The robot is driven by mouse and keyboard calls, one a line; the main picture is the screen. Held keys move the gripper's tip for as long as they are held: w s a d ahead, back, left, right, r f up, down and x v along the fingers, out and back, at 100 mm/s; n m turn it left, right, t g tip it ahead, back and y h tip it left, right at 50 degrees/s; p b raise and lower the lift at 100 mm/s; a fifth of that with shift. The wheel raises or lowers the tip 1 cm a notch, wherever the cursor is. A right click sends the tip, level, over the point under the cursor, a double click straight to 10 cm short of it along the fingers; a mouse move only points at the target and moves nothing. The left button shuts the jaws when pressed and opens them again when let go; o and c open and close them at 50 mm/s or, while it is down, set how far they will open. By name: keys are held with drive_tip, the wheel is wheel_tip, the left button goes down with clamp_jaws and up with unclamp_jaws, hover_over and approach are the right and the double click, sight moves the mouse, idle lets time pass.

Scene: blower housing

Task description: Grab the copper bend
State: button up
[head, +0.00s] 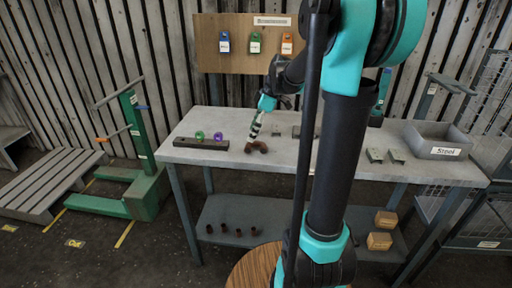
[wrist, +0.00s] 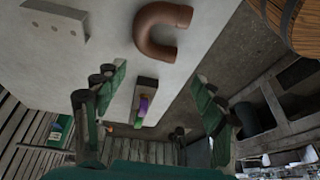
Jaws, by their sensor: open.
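The copper bend (head: 262,147) is a brown U-shaped tube lying on the grey worktable (head: 225,120) near its front edge. In the wrist view my gripper (wrist: 152,78) is open, with nothing between the fingers. The bend appears beyond the fingertips; I cannot tell the exact gap. In the head view the fingertips overlap the bend's upper edge.
Small metal blocks (head: 397,156) and a grey bin marked Steel (head: 440,139) are at the right. A wooden barrel (head: 250,270) stands in front.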

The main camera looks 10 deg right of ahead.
sight(249, 144)
drive_tip(key=shift+w+d+x, duration=0.1)
drive_tip(key=shift+x, duration=1.2)
drive_tip(key=shift+w+d+x, duration=0.1)
drive_tip(key=shift+d+x, duration=0.05)
drive_tip(key=shift+x, duration=1.2)
drive_tip(key=shift+c, duration=0.6)
clamp_jaws()
